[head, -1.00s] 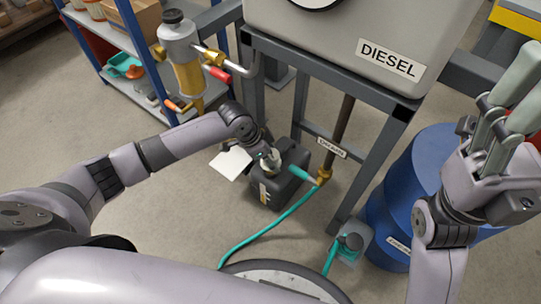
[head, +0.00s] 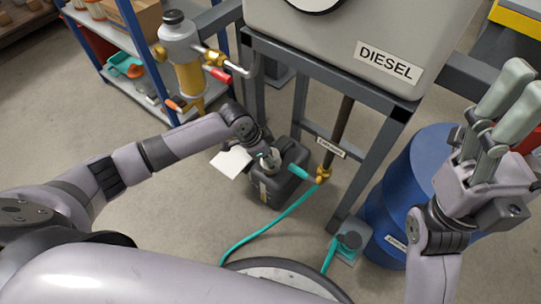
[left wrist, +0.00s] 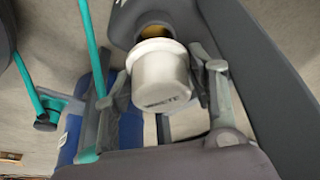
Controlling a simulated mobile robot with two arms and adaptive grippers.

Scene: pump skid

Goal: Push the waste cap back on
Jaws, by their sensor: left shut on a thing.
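The white waste cap (left wrist: 158,78), with dark lettering on its side, sits between the two fingers of my left gripper (left wrist: 165,85) in the left wrist view. My left gripper (head: 268,158) is shut on it. A dark grey can (head: 290,172) stands on the floor under the frame, and the gripper is over its top. In the left wrist view the cap's rim is at the can's yellowish mouth (left wrist: 154,32), partly covering it. I cannot tell whether it is seated. My right gripper (head: 510,100) is open and empty, raised at the right.
A teal hose (head: 262,225) with a brass valve (head: 322,174) runs beside the can. The grey diesel tank (head: 350,40) on its steel frame stands behind. A blue drum (head: 385,208) is at the right. A white sheet (head: 231,162) lies left of the can.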

